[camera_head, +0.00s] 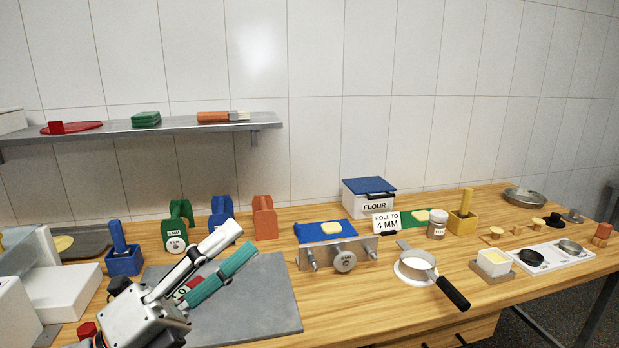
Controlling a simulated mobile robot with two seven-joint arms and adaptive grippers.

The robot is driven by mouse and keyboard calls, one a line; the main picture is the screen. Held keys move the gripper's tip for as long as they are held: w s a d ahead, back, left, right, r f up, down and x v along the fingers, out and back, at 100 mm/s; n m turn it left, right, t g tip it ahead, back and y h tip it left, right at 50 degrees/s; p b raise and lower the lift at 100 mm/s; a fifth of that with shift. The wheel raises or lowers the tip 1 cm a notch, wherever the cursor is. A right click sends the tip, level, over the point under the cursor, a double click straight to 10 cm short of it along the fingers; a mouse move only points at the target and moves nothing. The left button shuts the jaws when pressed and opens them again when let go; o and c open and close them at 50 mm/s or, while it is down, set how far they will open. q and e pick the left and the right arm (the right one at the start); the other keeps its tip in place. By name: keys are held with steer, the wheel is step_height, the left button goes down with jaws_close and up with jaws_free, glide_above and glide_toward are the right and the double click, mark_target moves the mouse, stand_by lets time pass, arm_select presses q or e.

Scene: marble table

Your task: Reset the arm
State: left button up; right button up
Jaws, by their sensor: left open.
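My left gripper (240,243) reaches in from the lower left with its fingers pointing up and to the right. One finger is white and black, the other is teal. They are apart with nothing between the tips. The gripper is above the grey mat (270,308) on the wooden table (370,308). A red item with white lettering (188,287) lies behind the fingers, partly hidden. My right gripper is not in view.
A metal roller device (345,262) with a blue top stands right of the mat. A shelf (180,122) hangs above.

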arm_select(q)
steer(key=w+a+f+n+t+y, duration=0.3)
steer(key=a+f+n+y, duration=0.55)
steer(key=n+y, duration=0.2)
steer(key=w+a+f+n+t+y, duration=0.2)
steer(key=a+f+n+y, duration=0.5)
steer(key=a+n+y, duration=0.3)
steer(key=s+a+f+n+g+y, duration=0.1)
steer(key=s+a+f+n+g, duration=0.15)
steer(key=f, duration=0.45)
steer(key=s+a+f+n+g+y, duration=0.2)
steer(key=s+f+g, duration=0.1)
steer(key=f, duration=0.4)
steer(key=s+a+f+n+g, duration=0.25)
steer(key=s+f+g, duration=0.35)
steer(key=s+f, duration=0.65)
steer(key=w+d+f+n+t+h, duration=0.1)
steer(key=d+f+n+t+h, duration=0.1)
steer(key=d+f+h, duration=0.5)
steer(key=d+f+t, duration=0.1)
steer(key=d+f, duration=0.5)
steer(key=d, duration=0.3)
steer(key=shift+w, duration=0.2)
steer(key=shift+t, duration=0.25)
steer(key=shift+c, duration=0.5)
